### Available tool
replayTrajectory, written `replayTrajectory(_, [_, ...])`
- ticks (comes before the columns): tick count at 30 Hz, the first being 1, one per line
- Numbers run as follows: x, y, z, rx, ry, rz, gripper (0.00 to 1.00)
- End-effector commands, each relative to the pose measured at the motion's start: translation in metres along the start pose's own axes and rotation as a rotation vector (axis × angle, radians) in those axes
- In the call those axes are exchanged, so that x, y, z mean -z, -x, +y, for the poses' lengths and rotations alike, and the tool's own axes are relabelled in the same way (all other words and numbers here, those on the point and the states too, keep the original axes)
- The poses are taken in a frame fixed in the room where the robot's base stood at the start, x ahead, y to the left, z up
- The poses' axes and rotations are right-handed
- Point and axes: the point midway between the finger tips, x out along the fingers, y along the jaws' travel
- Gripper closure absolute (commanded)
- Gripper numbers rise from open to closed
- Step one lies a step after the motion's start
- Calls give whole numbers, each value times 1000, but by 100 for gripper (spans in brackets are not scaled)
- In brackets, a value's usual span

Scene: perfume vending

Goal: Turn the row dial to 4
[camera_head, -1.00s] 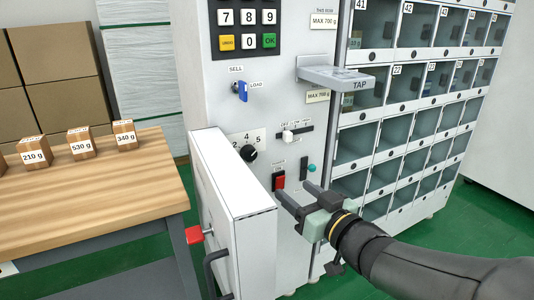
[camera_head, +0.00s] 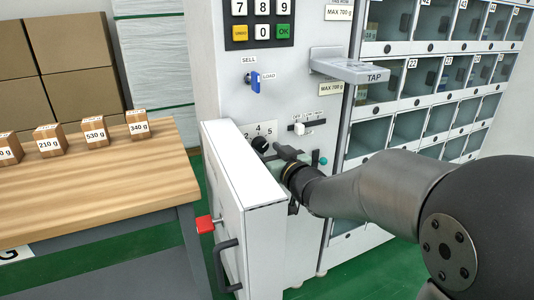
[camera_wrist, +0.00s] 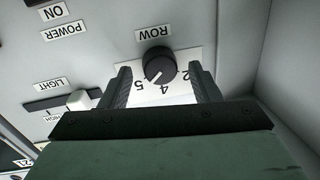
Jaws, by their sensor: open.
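The row dial (camera_wrist: 159,66) is a round black knob on a white number plate. It sits under the ROW label in the wrist view, with 2, 4 and 5 readable. Its white pointer mark points toward the side of 4 and 5; I cannot tell exactly which. The dial (camera_head: 260,144) also shows on the grey panel in the head view, beside the fingertips. My gripper (camera_wrist: 160,74) is open, with one black finger on each side of the dial. Gaps show between the fingers and the knob. In the head view my gripper (camera_head: 276,150) partly hides the panel.
A light slider (camera_wrist: 79,100) lies beside one finger. The open white door (camera_head: 243,165) stands left of my arm. The TAP shelf (camera_head: 350,66) juts out above. A wooden table (camera_head: 90,185) holds boxes.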

Motion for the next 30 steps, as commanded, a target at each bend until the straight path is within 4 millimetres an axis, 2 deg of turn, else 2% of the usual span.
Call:
replayTrajectory(10, [0,-5,0,0,0,-1,43])
replayTrajectory(11, [0,-5,0,0,0,-1,46])
replayTrajectory(15, [0,-5,0,0,0,0,85])
replayTrajectory(16, [0,-5,0,0,0,0,88])
replayTrajectory(23, [0,-5,0,0,11,-1,88])
replayTrajectory(30, [-1,-4,0,0,98,-9,88])
